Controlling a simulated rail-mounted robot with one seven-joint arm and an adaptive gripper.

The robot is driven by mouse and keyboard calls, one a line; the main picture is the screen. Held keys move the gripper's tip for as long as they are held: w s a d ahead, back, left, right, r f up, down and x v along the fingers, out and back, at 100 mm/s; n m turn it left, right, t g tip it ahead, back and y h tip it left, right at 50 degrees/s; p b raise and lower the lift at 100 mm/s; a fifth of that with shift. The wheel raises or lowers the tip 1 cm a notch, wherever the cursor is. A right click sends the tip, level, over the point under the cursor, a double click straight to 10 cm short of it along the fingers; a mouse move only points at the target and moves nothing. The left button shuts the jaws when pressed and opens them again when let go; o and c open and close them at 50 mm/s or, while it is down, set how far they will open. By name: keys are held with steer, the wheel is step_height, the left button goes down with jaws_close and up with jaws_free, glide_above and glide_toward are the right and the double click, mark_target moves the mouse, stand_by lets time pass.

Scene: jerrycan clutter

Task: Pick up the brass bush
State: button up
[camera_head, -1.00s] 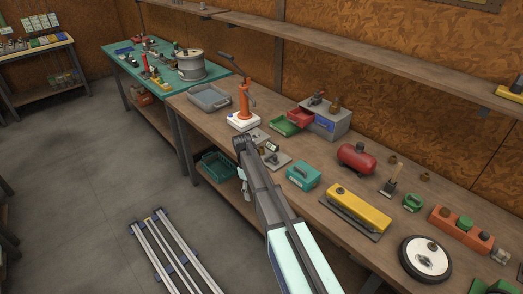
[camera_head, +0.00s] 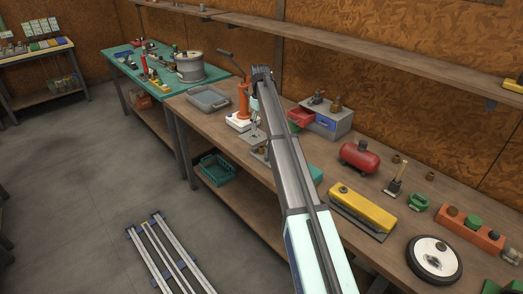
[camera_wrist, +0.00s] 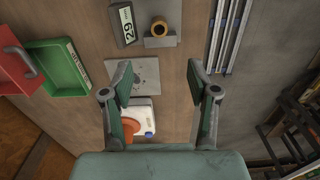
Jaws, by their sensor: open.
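A brass-coloured ring (camera_wrist: 159,26), which looks like the brass bush, sits on a grey block (camera_wrist: 161,41) at the top of the wrist view. It is beside a dark block marked 29 (camera_wrist: 124,24). My gripper (camera_wrist: 159,82) is open and empty, its fingers pointing down over the bench. The ring lies ahead of the fingertips, apart from them and roughly centred between them. A flat grey plate (camera_wrist: 146,73) lies below the fingers.
The orange jack on its white base (camera_head: 241,122) stands close to my gripper; its base also shows in the wrist view (camera_wrist: 142,107). The green bin (camera_wrist: 57,66) and red bin (camera_wrist: 14,62) lie to the left.

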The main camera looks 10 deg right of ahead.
mark_target(261, 147)
step_height(261, 147, down, 8)
steer(key=shift+p, duration=1)
steer(key=shift+s+d+f+p, duration=0.15)
steer(key=shift+f+p, duration=0.45)
steer(key=shift+f, duration=0.7)
steer(key=shift+s+f+p, duration=0.1)
steer(key=shift+f+p, duration=0.45)
steer(key=shift+f, duration=0.75)
jaws_close()
